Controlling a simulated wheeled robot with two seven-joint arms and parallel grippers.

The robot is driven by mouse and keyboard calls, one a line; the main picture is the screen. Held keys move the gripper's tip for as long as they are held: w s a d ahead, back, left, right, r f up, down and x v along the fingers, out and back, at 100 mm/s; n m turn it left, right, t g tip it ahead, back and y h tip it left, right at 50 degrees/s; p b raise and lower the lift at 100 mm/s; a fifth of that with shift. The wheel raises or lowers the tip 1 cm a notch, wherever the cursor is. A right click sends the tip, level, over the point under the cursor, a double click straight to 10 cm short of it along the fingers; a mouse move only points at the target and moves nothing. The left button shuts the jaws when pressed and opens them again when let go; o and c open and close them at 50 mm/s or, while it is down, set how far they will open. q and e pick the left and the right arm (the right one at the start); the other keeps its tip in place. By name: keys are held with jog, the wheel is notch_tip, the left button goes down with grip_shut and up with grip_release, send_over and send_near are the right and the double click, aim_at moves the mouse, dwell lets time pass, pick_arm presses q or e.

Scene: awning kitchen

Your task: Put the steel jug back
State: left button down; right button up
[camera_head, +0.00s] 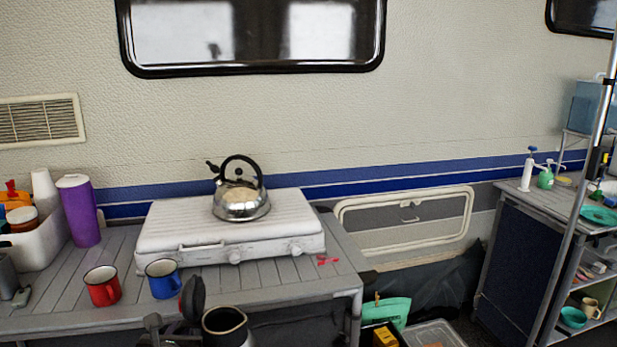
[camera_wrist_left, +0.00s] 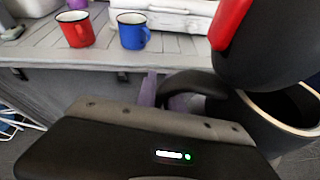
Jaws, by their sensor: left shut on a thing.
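The steel jug (camera_head: 226,335) is at the bottom of the head view, in front of the table's front edge and cut off by the frame. Its dark lid (camera_head: 192,298) stands tipped up, and the open mouth shows. In the left wrist view the jug (camera_wrist_left: 255,128) is at the right, with its lid raised and a red part on the lid. My left gripper (camera_head: 153,324) is shut on the jug's black handle; its fingers (camera_wrist_left: 162,92) also show in the left wrist view. Most of the jug's body is hidden. My right gripper is out of view.
The slatted table (camera_head: 275,292) holds a red mug (camera_head: 102,286), a blue mug (camera_head: 162,279), a purple tumbler (camera_head: 79,211) and a white bin (camera_head: 36,243). A kettle (camera_head: 241,203) stands on the white stove (camera_head: 165,225). Bare table lies right of the blue mug.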

aim_at(236, 320)
pick_arm(q)
jog(key=d+r+m+h+p, duration=0.1)
jog(key=d, duration=0.3)
jog(key=d+r+m+h+p, duration=0.1)
jog(key=d, duration=0.3)
jog(key=s+d+r+m+h, duration=0.1)
jog(key=d, duration=0.3)
jog(key=shift+r+t+h+p, duration=0.3)
jog(key=shift+r+h+p, duration=0.1)
jog(key=shift+a, duration=0.15)
